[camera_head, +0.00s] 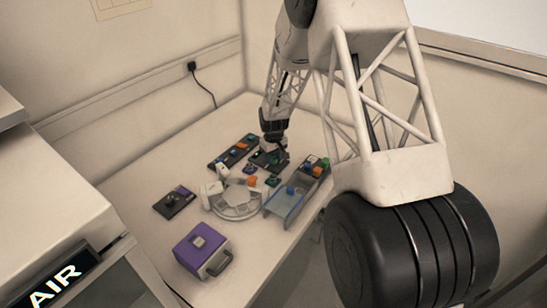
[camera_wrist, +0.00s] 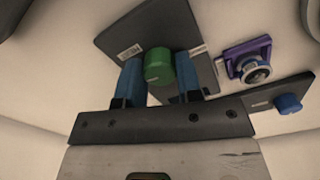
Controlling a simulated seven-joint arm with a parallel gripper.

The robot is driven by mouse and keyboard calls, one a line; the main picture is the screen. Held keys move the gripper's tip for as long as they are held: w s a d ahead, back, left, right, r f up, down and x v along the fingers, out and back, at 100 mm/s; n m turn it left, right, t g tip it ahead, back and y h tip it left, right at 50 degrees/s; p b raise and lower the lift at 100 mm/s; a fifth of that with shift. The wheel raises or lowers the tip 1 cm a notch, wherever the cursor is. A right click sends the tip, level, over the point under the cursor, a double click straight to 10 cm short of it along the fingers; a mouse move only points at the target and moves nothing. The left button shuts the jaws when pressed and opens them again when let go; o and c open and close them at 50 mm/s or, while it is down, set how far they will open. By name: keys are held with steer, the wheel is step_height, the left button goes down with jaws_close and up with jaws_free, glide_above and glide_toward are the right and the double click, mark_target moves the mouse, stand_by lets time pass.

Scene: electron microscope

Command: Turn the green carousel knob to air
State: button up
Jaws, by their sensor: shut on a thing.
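The green knob (camera_wrist: 159,66) stands on a dark panel (camera_wrist: 125,36) with white labels in the wrist view. My gripper (camera_wrist: 159,78) has its two blue fingers on either side of the knob and is shut on it. Any pointer mark on the knob is too small to read. In the head view my gripper (camera_head: 273,145) reaches down to a dark panel at the back of the bench, and the held knob cannot be told apart there.
A purple device (camera_wrist: 249,62) and a blue knob (camera_wrist: 288,103) lie right of the panel. On the bench (camera_head: 140,185) stand a purple case (camera_head: 196,252), a pale round fixture (camera_head: 232,213) and a bluish tray (camera_head: 281,208). An AIR sign (camera_head: 55,286) is at lower left.

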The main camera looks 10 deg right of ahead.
steer(key=shift+n, duration=2.3)
steer(key=o, duration=0.9)
steer(key=shift+o, duration=0.2)
steer(key=shift+r, duration=3.95)
